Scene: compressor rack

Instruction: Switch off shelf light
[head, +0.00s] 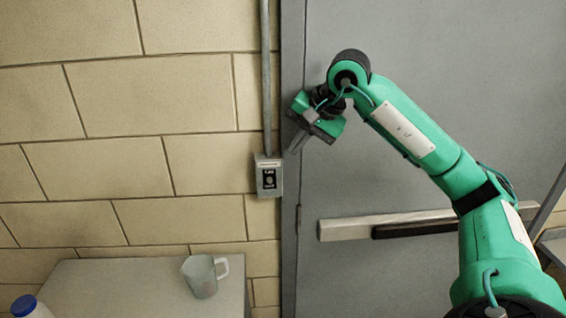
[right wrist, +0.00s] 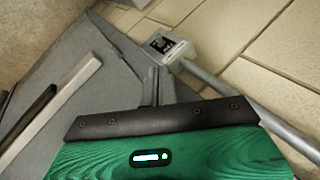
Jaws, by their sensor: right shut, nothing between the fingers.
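A grey switch box (head: 268,177) with a black plate is fixed to the block wall, left of the door frame, at the lower end of a vertical conduit. It also shows in the right wrist view (right wrist: 167,45), ahead of the fingers. My right gripper (head: 293,150) is shut and empty. In the head view it sits just above and to the right of the switch box, over the door frame. In the right wrist view its closed fingers (right wrist: 154,75) appear close to the box, with a small gap. The switch's position is too small to tell. My left gripper is out of view.
A grey door (head: 400,270) with a push bar (head: 345,229) fills the right side. A table (head: 110,285) below the switch holds a light mug (head: 201,276) and a blue-capped bottle (head: 28,306). The conduit (head: 266,80) runs up the wall. The wall left of it is clear.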

